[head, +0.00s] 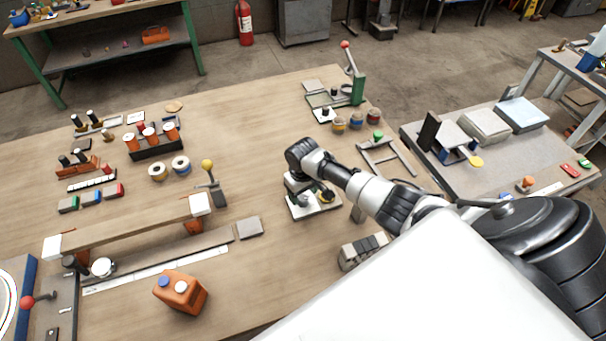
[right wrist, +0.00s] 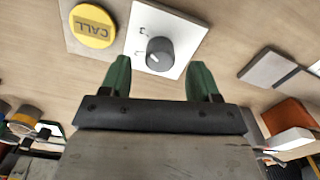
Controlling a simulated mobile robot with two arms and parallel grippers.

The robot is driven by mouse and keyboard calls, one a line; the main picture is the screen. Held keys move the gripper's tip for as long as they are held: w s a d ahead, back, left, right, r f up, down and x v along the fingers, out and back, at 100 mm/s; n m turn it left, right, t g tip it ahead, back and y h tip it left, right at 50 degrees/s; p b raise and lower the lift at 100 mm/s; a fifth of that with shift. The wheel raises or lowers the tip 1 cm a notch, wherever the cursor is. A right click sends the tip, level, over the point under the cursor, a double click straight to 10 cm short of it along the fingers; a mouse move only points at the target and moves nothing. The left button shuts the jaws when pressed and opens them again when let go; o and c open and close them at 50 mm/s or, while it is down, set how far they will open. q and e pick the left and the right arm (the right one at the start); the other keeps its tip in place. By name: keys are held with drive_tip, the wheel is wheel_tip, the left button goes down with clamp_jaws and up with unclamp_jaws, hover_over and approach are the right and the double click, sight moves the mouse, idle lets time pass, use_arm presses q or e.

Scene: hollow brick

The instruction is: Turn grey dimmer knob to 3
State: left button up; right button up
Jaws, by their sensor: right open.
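The grey dimmer knob (right wrist: 159,54) is a dark grey round knob with a pale mark on a white square plate (right wrist: 158,30). In the right wrist view it lies between and just beyond the two green fingertips of my right gripper (right wrist: 160,72). That gripper is open, with a gap on each side of the knob. The printed numbers are too small to read. In the head view my right gripper (head: 313,197) is over the white plate (head: 300,212) and hides the knob. My left gripper is not in view.
A yellow CALL button (right wrist: 92,25) is beside the plate. A grey block with dark switches (head: 362,250) stands near the table's front edge. An orange canister (head: 181,291) and a flat grey tile (head: 250,228) are to the left. Bare wood lies behind the gripper.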

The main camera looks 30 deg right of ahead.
sight(303, 198)
wheel_tip(303, 198, up, 8)
drive_tip(key=shift+s+f, duration=0.1)
drive_tip(key=shift+f, duration=0.1)
idle(0.6)
